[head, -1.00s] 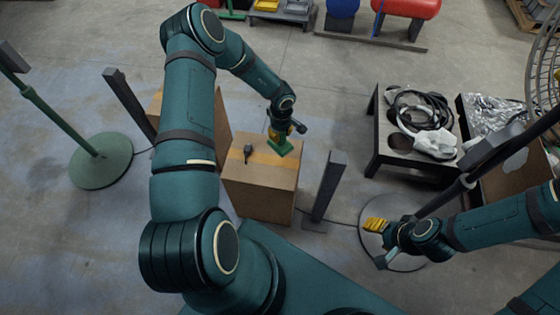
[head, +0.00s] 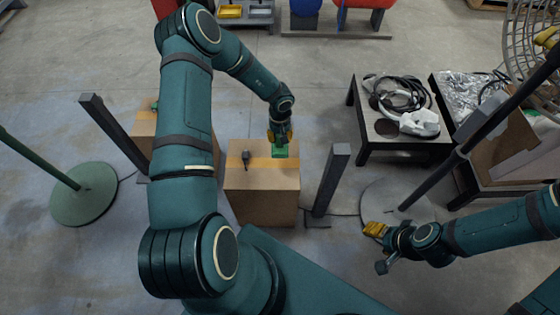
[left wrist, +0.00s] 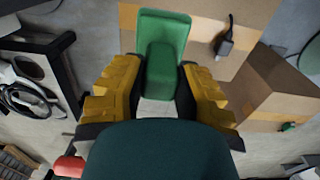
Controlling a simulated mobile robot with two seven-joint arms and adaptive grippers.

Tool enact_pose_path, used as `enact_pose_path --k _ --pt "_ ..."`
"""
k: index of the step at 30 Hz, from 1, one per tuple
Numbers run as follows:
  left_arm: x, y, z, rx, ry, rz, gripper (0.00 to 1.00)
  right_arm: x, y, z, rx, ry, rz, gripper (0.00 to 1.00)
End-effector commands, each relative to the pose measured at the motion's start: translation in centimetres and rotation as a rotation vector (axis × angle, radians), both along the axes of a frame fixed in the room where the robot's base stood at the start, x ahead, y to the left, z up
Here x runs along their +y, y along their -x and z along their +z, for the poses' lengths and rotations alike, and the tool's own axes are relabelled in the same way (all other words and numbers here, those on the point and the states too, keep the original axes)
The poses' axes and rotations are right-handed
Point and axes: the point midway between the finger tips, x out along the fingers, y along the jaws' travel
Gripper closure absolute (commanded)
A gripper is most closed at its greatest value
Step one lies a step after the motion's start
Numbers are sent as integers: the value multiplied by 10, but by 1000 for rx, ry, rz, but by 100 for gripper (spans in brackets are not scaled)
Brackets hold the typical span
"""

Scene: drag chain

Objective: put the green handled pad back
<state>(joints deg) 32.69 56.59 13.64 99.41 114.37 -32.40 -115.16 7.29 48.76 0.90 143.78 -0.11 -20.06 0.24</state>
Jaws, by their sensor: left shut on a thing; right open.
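The green handled pad (head: 280,151) is at the back right of the top of a cardboard box (head: 262,195). I cannot tell if it touches the box. My left gripper (head: 280,137) is shut on the pad's handle from above. In the left wrist view the green pad (left wrist: 162,35) shows between the yellow fingers of my left gripper (left wrist: 163,85), with its handle between them. My right gripper (head: 376,230) is open and empty, low at the right, away from the boxes.
A small dark device (head: 246,156) lies on the box top. A second cardboard box (head: 145,122) with a small green thing (head: 154,105) stands behind my left arm. Dark posts (head: 332,180) flank the boxes. A black table (head: 400,145) holds cables and a white object.

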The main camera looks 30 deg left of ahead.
Motion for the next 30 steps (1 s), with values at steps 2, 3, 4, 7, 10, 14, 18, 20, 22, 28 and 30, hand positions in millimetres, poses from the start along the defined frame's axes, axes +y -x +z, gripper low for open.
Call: enact_pose_path --k 2,3,4,7,10,14,18,20,22,28,30 --pt "-1 0 -9 1 0 -6 100 0 -1 -4 -1 0 0 46" --pt "-1 0 -14 2 1 -7 100 0 -1 -6 -2 0 -1 46" --pt "-1 0 -19 2 1 -7 100 0 -1 -8 -3 0 -1 46" --pt "-1 0 -38 2 0 -5 100 0 -2 -15 -6 1 -1 46" --pt "-1 0 -55 1 0 -6 100 -1 -3 -20 -9 2 -2 46" --pt "0 0 -66 0 0 -4 100 -1 -4 -22 -9 2 -3 46" --pt "-1 0 -82 1 0 -3 100 -1 -5 -28 -13 3 -3 46" --pt "-1 0 -91 1 0 -3 100 -1 -6 -31 -14 3 -3 46" --pt "-1 0 -98 1 0 -4 100 -1 -6 -33 -15 3 -4 46" --pt "0 0 -98 -1 -1 -3 100 -1 -6 -32 -15 3 -4 46" --pt "0 0 -99 0 0 -3 100 -1 -6 -32 -15 3 -4 46"
